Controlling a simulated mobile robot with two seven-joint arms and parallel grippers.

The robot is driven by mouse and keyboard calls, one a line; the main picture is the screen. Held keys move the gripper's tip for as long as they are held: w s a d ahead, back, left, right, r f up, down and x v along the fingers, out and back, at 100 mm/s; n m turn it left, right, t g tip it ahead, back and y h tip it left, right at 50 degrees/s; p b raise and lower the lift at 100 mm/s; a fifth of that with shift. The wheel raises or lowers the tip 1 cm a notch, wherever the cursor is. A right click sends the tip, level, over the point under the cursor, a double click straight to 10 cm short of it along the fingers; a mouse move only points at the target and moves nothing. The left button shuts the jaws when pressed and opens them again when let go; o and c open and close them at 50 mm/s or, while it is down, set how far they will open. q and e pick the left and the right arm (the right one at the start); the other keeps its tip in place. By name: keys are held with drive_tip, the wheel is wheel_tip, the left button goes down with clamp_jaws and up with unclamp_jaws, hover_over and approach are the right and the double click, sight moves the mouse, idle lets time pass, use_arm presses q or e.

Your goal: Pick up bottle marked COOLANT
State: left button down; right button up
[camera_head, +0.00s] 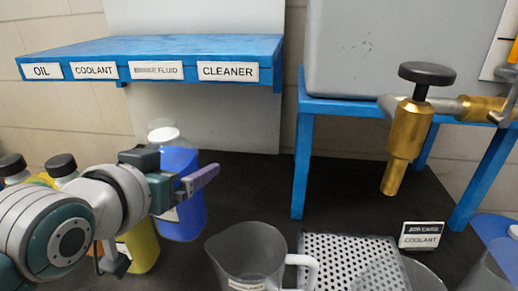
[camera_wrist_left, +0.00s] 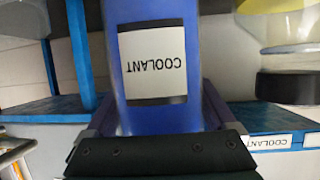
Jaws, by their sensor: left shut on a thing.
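The blue bottle (camera_head: 182,218) with a white cap stands upright behind my left gripper (camera_head: 192,182) in the head view. In the left wrist view the bottle (camera_wrist_left: 200,60) fills the middle, and its white label reads COOLANT, upside down. My left gripper (camera_wrist_left: 157,115) is shut on the bottle, with one finger on each side of it. The gripper and arm hide part of the bottle in the head view. I cannot tell whether its base touches the dark counter. My right gripper is not in view.
A blue shelf (camera_head: 150,47) labelled OIL, COOLANT and CLEANER is above. Other bottles (camera_head: 61,166) stand at left. A clear jug (camera_head: 247,255) and a perforated tray (camera_head: 340,258) are in front. A brass tap (camera_head: 405,140) hangs at right above a COOLANT sign (camera_head: 421,236).

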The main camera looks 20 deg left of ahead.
use_arm(q)
drive_tip(key=shift+r+p, duration=1.1)
drive_tip(key=shift+r, duration=4.1)
drive_tip(key=shift+r, duration=0.1)
